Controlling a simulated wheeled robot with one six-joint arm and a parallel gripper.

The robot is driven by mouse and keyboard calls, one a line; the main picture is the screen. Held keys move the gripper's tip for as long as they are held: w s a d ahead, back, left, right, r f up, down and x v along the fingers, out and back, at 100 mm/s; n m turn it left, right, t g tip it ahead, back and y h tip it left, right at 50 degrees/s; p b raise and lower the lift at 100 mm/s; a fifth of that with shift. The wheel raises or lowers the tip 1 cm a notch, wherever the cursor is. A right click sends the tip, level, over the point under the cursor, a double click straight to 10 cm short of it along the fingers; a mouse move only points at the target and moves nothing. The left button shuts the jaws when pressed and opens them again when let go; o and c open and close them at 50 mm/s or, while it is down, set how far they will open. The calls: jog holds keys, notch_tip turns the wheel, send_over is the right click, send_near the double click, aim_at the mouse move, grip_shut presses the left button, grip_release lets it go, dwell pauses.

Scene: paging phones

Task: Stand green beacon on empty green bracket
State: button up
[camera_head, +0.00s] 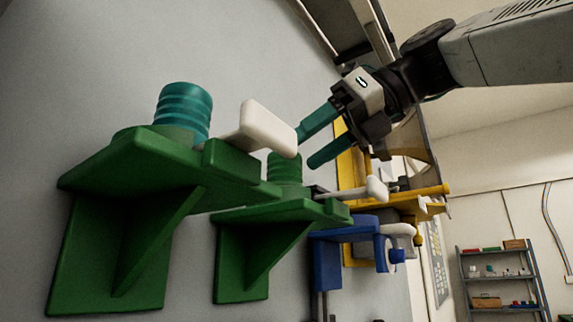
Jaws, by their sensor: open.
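Two green brackets are fixed to the grey wall. The nearer green bracket (145,217) bears a teal ribbed cylinder (185,108), upright. I cannot tell which of the two is the beacon, and I see no clearly empty green bracket. My gripper (307,148) is open, its two teal fingers pointing down-left, with nothing seen between them. Its tips appear close to a white paddle-shaped piece (267,128) at the nearer bracket's front; I cannot tell whether they touch.
Another white piece (376,189) juts out by the farther green bracket. Beyond are a blue bracket (327,263) and a yellow frame (353,250) on the wall. A shelf rack (499,281) stands far right. The room to the right of the brackets looks open.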

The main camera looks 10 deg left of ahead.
jog(key=v, duration=0.5)
dwell(1.2)
